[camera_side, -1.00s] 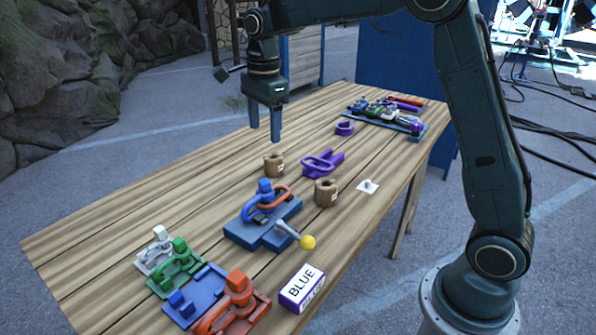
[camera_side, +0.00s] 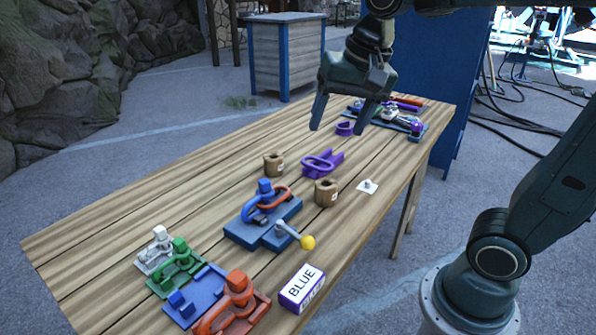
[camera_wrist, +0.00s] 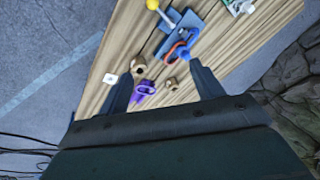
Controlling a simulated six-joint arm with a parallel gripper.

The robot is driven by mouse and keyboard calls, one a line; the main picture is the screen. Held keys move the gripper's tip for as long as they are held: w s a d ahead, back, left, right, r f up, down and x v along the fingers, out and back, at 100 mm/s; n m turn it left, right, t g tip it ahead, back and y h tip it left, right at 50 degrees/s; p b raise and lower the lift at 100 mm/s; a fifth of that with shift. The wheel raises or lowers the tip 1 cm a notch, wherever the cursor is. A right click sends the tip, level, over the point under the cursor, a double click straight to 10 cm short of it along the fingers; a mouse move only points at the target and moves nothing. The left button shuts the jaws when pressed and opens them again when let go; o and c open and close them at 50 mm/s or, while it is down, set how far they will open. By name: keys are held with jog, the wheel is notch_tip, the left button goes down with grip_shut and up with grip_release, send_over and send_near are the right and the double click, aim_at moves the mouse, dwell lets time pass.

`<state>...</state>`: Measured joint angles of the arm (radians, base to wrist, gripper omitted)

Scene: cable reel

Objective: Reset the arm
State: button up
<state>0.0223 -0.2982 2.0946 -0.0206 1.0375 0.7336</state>
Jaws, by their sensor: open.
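My gripper (camera_side: 343,128) is open and empty, with its two fingers spread wide above the far half of the table. It hangs in the air and touches nothing. In the wrist view my gripper (camera_wrist: 163,88) shows its fingers on either side of a purple bracket (camera_wrist: 144,90), which lies on the table below. The side view shows this purple bracket (camera_side: 322,163) between two brown cylinders, one at the left (camera_side: 274,164) and one at the right (camera_side: 326,191).
A blue fixture (camera_side: 262,225) with an orange loop and a yellow-knobbed lever stands mid-table. A tray (camera_side: 385,122) with several parts lies at the far end of the wooden table (camera_side: 130,218).

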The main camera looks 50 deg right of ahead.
jog(key=s+f+n+t, duration=0.2)
jog(key=s+f+n, duration=0.2)
jog(key=s+n, duration=0.4)
jog(key=shift+s+a, duration=0.15)
jog(key=shift+s, duration=1.55)
jog(key=shift+f, duration=0.1)
